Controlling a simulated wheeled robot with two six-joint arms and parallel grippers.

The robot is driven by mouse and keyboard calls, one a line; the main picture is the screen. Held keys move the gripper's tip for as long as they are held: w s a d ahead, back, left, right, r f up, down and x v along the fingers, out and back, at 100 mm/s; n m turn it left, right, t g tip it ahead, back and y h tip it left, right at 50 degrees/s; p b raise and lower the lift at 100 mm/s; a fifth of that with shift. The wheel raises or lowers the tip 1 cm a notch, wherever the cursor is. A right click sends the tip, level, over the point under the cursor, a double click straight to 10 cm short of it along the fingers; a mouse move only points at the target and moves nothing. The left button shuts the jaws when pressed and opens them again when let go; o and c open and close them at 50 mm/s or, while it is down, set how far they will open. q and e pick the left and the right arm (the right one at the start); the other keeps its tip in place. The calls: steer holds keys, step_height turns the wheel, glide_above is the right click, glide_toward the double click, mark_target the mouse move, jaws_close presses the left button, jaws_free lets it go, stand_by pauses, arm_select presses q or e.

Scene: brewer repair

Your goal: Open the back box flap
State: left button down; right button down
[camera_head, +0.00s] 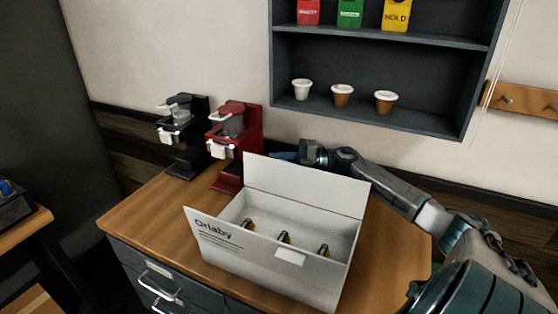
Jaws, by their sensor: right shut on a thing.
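A white cardboard box (262,271) marked "Orlaby" stands on the wooden counter. Its back flap (300,187) stands up along the far edge. Its front flap (235,241), which carries the lettering, is tilted outward at the near side. Several small dark and brass-coloured parts show inside the box. My right arm reaches in from the right behind the box. My right gripper (287,156) is at the top edge of the back flap, shut on it; its fingertips are partly hidden by the flap. My left gripper is not in view.
A red brewer (240,137) and a black brewer (184,146) stand left of and behind the box. A dark wall shelf (390,120) with cups and coloured packs hangs above. The counter (150,215) is clear at its left front.

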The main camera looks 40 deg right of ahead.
steer(key=shift+w+d+f+m, duration=0.1)
steer(key=shift+d+f+m, duration=0.05)
steer(key=shift+d+m, duration=0.15)
stand_by(0.4)
steer(key=c, duration=1.6)
jaws_free()
steer(key=v, duration=1)
steer(key=shift+s+d+p, duration=0.25)
steer(key=shift+p, duration=0.05)
